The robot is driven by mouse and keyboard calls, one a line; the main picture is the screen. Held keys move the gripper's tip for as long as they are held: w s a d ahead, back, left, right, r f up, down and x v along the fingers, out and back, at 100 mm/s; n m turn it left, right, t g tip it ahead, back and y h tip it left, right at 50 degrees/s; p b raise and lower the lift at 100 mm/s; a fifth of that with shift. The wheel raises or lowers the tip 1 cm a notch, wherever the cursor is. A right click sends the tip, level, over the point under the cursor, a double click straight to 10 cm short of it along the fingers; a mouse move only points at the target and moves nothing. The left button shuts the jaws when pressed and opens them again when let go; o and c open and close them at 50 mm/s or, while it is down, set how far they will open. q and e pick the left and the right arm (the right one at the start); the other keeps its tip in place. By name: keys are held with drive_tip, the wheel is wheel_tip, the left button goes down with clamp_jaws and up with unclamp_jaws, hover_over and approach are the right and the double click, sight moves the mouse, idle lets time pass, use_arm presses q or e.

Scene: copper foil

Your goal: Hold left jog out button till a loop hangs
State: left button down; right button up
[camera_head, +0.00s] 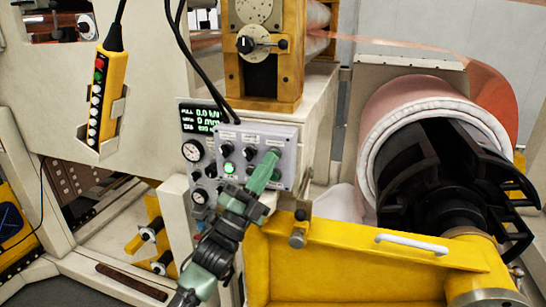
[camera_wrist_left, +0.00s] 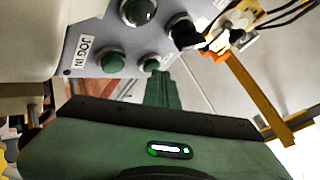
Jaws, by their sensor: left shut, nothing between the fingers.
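The grey control box (camera_head: 257,137) with black knobs and green buttons is at the centre of the head view. My left gripper (camera_head: 269,160) is shut and empty, its fingertips over the box's right side. They partly cover a green button (camera_head: 275,174). In the left wrist view, one green button (camera_wrist_left: 112,62) is next to a "JOG IN" label (camera_wrist_left: 87,48); another green button (camera_wrist_left: 150,64) is right beside my fingertips (camera_wrist_left: 164,76). I cannot tell whether they touch it. No jog out label is readable. Copper foil (camera_head: 430,50) runs rightward and curves down by the roll (camera_head: 400,110).
A display (camera_head: 200,116) and gauges (camera_head: 193,151) are left of the box. A yellow pendant (camera_head: 108,85) hangs at upper left. A yellow guard (camera_head: 350,262) with a white handle (camera_head: 411,243) fills the lower right. Black cables (camera_head: 190,45) drop to the box.

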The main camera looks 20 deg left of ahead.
idle(0.3)
use_arm(q)
drive_tip(key=shift+s, duration=0.8)
drive_tip(key=shift+s+p, duration=0.1)
drive_tip(key=shift+p, duration=0.25)
drive_tip(key=shift+s+a+p, duration=0.15)
drive_tip(key=shift+s+p, duration=0.55)
drive_tip(key=shift+s, duration=1.7)
